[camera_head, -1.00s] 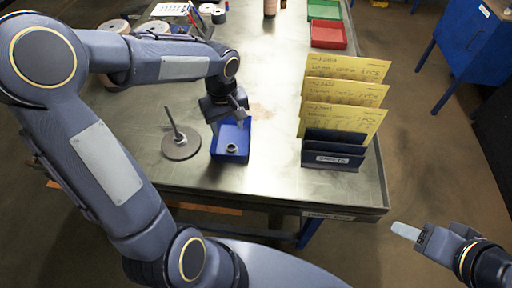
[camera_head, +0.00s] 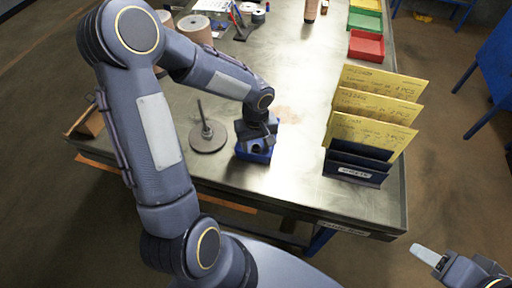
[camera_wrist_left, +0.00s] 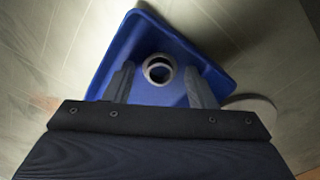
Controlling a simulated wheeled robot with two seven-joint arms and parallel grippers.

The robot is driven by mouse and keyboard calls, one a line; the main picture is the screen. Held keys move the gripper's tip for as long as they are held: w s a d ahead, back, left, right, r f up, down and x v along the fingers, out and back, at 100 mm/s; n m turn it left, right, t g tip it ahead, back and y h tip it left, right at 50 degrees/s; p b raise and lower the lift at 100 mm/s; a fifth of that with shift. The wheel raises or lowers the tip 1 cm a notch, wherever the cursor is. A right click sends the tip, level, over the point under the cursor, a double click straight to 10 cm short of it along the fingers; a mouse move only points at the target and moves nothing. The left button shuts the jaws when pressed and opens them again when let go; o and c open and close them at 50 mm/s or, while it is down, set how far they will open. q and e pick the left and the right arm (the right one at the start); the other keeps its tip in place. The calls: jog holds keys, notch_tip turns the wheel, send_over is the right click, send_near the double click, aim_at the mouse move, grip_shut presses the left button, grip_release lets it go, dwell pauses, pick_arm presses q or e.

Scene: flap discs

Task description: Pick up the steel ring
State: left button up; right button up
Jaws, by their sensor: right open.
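The steel ring (camera_wrist_left: 160,69) lies in the blue tray (camera_wrist_left: 212,73), seen in the left wrist view. My left gripper (camera_wrist_left: 160,88) is open, with one finger on each side of the ring and a gap to it on both sides. In the head view my left gripper (camera_head: 256,146) is over the blue tray (camera_head: 262,157) and hides the ring and most of the tray. Whether the fingers are down at the ring's height I cannot tell. My right gripper (camera_head: 428,256) is open and empty, off the table at the lower right.
A round base with an upright rod (camera_head: 207,136) stands just left of the tray. A dark holder with yellow cards (camera_head: 356,166) stands to the right. Red (camera_head: 366,46) and green bins sit at the back. Bare tabletop lies between tray and card holder.

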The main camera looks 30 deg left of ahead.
pick_arm(q)
jog(key=c, duration=0.9)
